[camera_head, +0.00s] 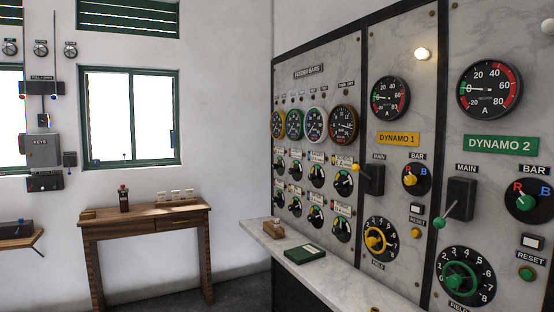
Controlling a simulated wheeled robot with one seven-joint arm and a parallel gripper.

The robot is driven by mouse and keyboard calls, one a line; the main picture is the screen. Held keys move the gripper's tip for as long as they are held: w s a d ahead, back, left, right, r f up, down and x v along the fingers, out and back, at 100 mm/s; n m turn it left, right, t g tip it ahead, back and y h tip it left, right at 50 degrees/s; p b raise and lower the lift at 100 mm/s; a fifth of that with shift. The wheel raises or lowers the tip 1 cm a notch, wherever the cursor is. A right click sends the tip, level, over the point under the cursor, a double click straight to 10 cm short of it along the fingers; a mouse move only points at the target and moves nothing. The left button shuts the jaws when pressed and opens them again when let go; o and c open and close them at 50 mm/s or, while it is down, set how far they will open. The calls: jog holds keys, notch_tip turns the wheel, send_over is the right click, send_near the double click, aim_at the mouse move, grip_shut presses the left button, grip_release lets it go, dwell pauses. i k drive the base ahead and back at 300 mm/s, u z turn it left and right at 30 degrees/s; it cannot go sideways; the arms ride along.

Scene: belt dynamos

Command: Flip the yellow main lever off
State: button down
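The yellow main lever (355,167) is a yellow ball knob on a short arm at the black MAIN switch box (374,179) of the DYNAMO 1 panel. The knob sticks out to the left of the box, near its upper part. The yellow DYNAMO 1 label (398,139) is above it. On the DYNAMO 2 panel to the right, the green main lever (440,221) hangs lower, slanting down and left from its own black box (458,199). My gripper is not in view.
A pale ledge (335,275) runs below the panels, holding a green book (305,254) and a small wooden block (273,230). A yellow FIELD wheel (376,240) and yellow BAR knob (410,179) are near the lever. A wooden desk (145,219) stands left.

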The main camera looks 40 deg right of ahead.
aim_at(355, 167)
jog(key=z, duration=0.25)
jog(key=i, duration=1.85)
jog(key=z, duration=0.45)
